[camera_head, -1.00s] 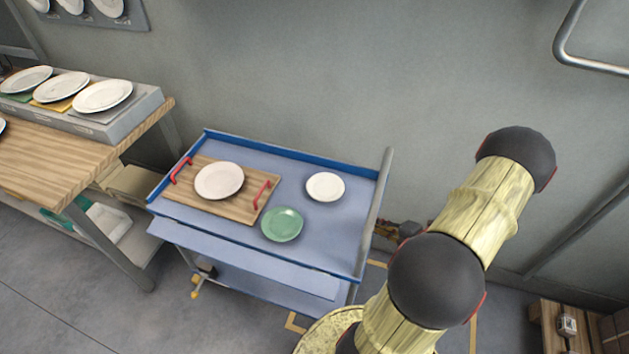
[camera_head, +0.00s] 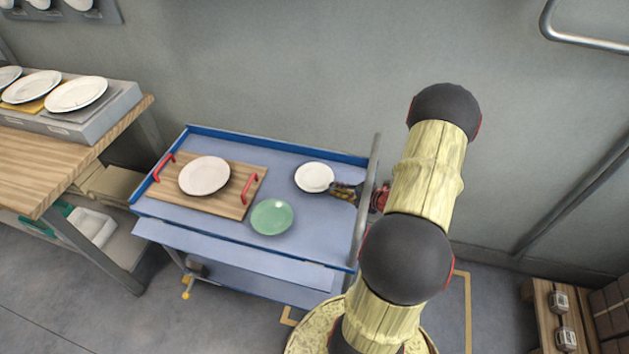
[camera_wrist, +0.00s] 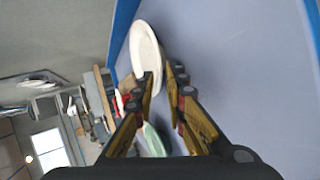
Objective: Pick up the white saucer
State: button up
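The white saucer (camera_head: 311,178) lies flat on the blue cart top, right of the wooden tray. In the wrist view the saucer (camera_wrist: 141,45) stands in front of the fingers, its lower part overlapped by the left finger. My gripper (camera_head: 337,187) is at the saucer's right edge in the head view. In the wrist view my gripper (camera_wrist: 161,76) is open, with a gap between the gold fingers. The saucer's rim is close to the fingertips; I cannot tell whether they touch it.
A green saucer (camera_head: 271,217) lies on the cart (camera_head: 315,228) near the gripper. A larger white plate (camera_head: 204,176) sits on the wooden tray (camera_head: 232,201) with red handles. The cart has raised blue edges and a grey rail (camera_head: 367,190) at right. Wall behind.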

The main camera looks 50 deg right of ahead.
aim_at(328, 186)
jog(key=b+x, duration=0.1)
jog(key=x, duration=0.3)
jog(key=shift+w+f, duration=0.25)
jog(key=shift+w, duration=0.2)
grip_shut()
jog(key=shift+r, duration=0.15)
